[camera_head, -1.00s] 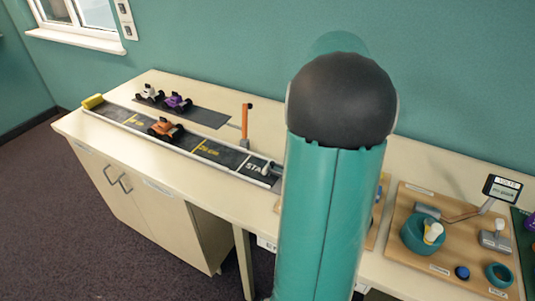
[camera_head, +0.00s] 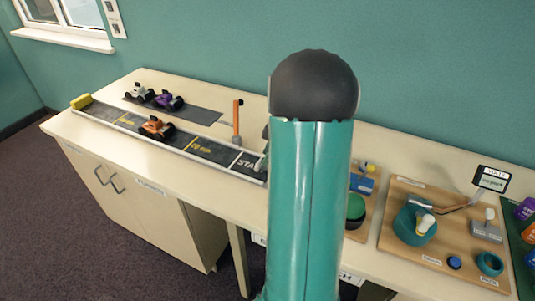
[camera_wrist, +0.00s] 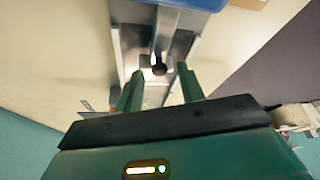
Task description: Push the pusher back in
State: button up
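In the wrist view a dark round knob on a short stem (camera_wrist: 159,69), which looks like the pusher's end, stands beside a grey metal bar (camera_wrist: 166,35). My gripper (camera_wrist: 160,72) is open, with its two teal fingers apart, one on either side of the knob. I cannot tell whether the fingers touch it. In the head view the long dark track (camera_head: 187,143) lies on the bench, with its START end beside my arm. My arm hides the launcher area and the gripper there. An orange toy car (camera_head: 156,128) sits midway on the track.
A white car (camera_head: 138,93) and a purple car (camera_head: 168,101) stand on a dark mat behind the track. An orange post (camera_head: 237,122) stands near START. A green button (camera_head: 355,208) and a wooden board (camera_head: 392,247) with a teal dial lie right of my arm.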

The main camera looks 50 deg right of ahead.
jog(key=shift+f, duration=0.1)
grip_shut()
jog(key=shift+s+d, duration=0.2)
jog(key=shift+s, duration=0.55)
jog(key=shift+s+d, duration=0.25)
jog(key=shift+s, duration=0.55)
jog(key=shift+s+d, duration=0.2)
jog(key=shift+s, duration=0.55)
grip_release()
jog(key=shift+s, duration=0.2)
jog(key=shift+w, duration=0.15)
jog(key=v, duration=1.3)
jog(key=shift+r, duration=0.4)
